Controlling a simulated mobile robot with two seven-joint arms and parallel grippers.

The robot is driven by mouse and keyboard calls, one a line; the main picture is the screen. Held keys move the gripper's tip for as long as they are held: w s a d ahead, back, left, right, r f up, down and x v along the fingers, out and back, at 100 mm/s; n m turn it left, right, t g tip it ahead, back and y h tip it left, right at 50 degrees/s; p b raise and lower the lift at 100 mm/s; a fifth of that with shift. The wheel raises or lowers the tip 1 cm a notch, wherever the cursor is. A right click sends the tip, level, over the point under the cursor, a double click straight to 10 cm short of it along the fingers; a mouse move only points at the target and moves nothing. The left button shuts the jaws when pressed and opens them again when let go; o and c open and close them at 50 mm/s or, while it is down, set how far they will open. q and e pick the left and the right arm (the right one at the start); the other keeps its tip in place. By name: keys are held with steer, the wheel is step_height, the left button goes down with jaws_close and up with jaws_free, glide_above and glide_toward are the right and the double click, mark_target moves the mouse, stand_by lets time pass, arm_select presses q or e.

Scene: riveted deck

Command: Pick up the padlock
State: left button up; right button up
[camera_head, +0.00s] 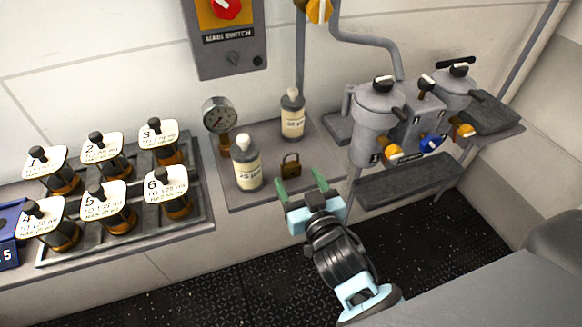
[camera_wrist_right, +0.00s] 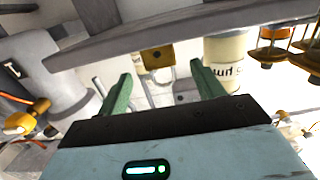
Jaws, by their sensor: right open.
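A small brass padlock (camera_head: 290,165) with a dark shackle stands on the grey tray (camera_head: 238,200) on the ledge. It also shows upside down in the right wrist view (camera_wrist_right: 155,59), beyond and between the fingertips. My right gripper (camera_head: 299,180) is open and empty, with its green fingers pointing at the padlock from the front. The fingertips appear just short of it; I cannot tell the exact gap. The right wrist view also shows the open fingers (camera_wrist_right: 162,78). My left gripper is not in view.
A labelled bottle (camera_head: 247,165) stands close left of the padlock, another bottle (camera_head: 292,115) behind it. A gauge (camera_head: 217,114) stands at the back left. A rack (camera_head: 200,222) of numbered bottles is at left. Grey canisters (camera_head: 376,125) on a stand are at right.

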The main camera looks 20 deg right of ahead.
mark_target(292, 169)
steer(key=w, duration=0.4)
steer(key=shift+f, duration=0.15)
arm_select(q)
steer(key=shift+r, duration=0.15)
arm_select(e)
steer(key=c, duration=1.1)
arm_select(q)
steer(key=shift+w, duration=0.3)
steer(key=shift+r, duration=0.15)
